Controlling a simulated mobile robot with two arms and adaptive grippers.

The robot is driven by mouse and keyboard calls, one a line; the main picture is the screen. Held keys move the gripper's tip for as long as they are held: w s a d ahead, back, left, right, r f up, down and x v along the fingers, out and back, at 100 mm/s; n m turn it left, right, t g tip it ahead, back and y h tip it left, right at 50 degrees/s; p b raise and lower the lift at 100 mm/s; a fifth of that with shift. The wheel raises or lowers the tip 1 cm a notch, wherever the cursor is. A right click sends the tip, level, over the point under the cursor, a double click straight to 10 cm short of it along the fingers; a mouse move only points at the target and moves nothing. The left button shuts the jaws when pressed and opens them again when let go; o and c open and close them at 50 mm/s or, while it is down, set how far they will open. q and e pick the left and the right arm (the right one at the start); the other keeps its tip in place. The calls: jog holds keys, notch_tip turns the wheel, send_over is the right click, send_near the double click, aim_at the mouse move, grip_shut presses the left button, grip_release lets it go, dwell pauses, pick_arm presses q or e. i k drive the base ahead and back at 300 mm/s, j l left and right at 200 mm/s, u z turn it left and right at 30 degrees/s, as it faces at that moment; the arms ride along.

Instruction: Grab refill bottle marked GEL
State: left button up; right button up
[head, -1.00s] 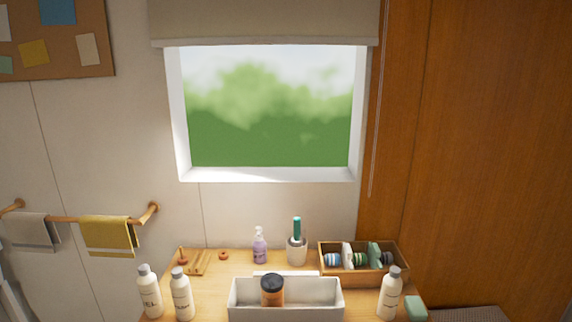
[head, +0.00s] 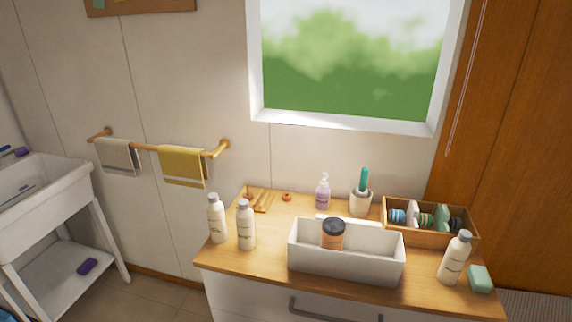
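Three similar cream bottles with grey caps stand upright on the wooden cart top (head: 265,271). Two are close together at the left end: a left bottle (head: 217,222) and, just right of it, a second bottle (head: 246,229). The third bottle (head: 454,261) stands at the right end. Their labels are too small to read now; in the earlier head view, the leftmost label shows letters like "EL". Neither of my grippers is in view.
A white bin (head: 345,262) holding an orange jar with a black lid (head: 333,234) sits mid-cart. Behind stand a purple pump bottle (head: 323,191), a cup (head: 360,202) and a wooden organizer (head: 430,235). A green block (head: 480,279) lies far right. A white sink stand (head: 45,210) is left.

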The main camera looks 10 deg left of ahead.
aim_at(216, 214)
jog(key=i+j+u, duration=0.65)
jog(key=i, duration=0.25)
